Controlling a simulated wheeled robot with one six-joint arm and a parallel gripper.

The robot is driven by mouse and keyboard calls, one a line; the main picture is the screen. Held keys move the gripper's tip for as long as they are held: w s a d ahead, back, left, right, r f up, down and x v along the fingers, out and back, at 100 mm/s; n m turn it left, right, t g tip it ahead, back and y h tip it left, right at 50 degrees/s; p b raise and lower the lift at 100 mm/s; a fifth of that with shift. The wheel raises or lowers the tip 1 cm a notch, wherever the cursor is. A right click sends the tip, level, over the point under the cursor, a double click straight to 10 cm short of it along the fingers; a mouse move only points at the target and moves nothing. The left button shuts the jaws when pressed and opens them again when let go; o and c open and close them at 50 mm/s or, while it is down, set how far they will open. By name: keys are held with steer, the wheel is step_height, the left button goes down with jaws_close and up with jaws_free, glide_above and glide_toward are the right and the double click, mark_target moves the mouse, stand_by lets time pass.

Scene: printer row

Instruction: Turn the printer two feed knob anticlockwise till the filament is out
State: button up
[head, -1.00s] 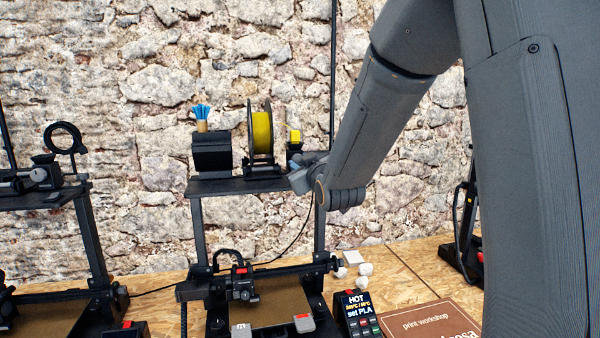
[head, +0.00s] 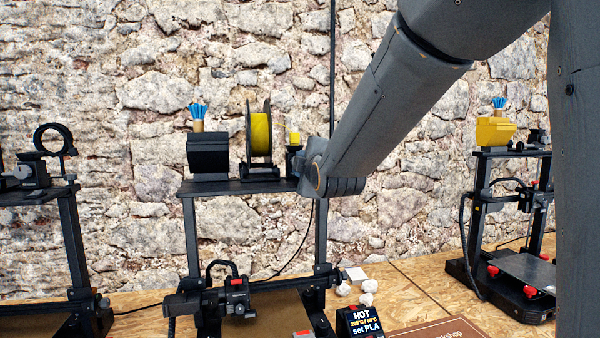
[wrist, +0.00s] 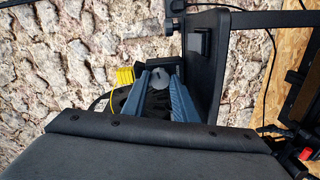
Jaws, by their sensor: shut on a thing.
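Printer two (head: 325,235) is the middle black frame in the head view. Its top shelf (head: 235,186) carries a yellow filament spool (head: 261,133), and a small yellow block (head: 295,138) shows above the feed unit at the shelf's right end. My gripper (head: 303,170) is at that right end, mostly hidden by my own wrist. In the wrist view my gripper (wrist: 163,80) has its blue-grey fingers shut on the grey feed knob (wrist: 160,77). Yellow filament (wrist: 125,76) shows left of the fingers. The knob's turn angle cannot be told.
A display (head: 360,322) reads HOT and set PLA. White lumps (head: 366,299) lie on the wooden bench (head: 400,292) beside it. Another printer (head: 505,215) stands at the right, one at the left (head: 70,235). A stone wall is behind.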

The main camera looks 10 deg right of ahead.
steer(key=shift+n+b, duration=0.55)
steer(key=shift+n, duration=0.45)
steer(key=o, duration=1)
steer(key=shift+o, duration=0.2)
steer(key=shift+s, duration=0.1)
steer(key=s+b, duration=0.1)
steer(key=s, duration=0.6)
steer(key=shift+s+r+b, duration=0.2)
steer(key=shift+s+b, duration=0.1)
steer(key=shift+b, duration=0.05)
steer(key=shift+a, duration=0.15)
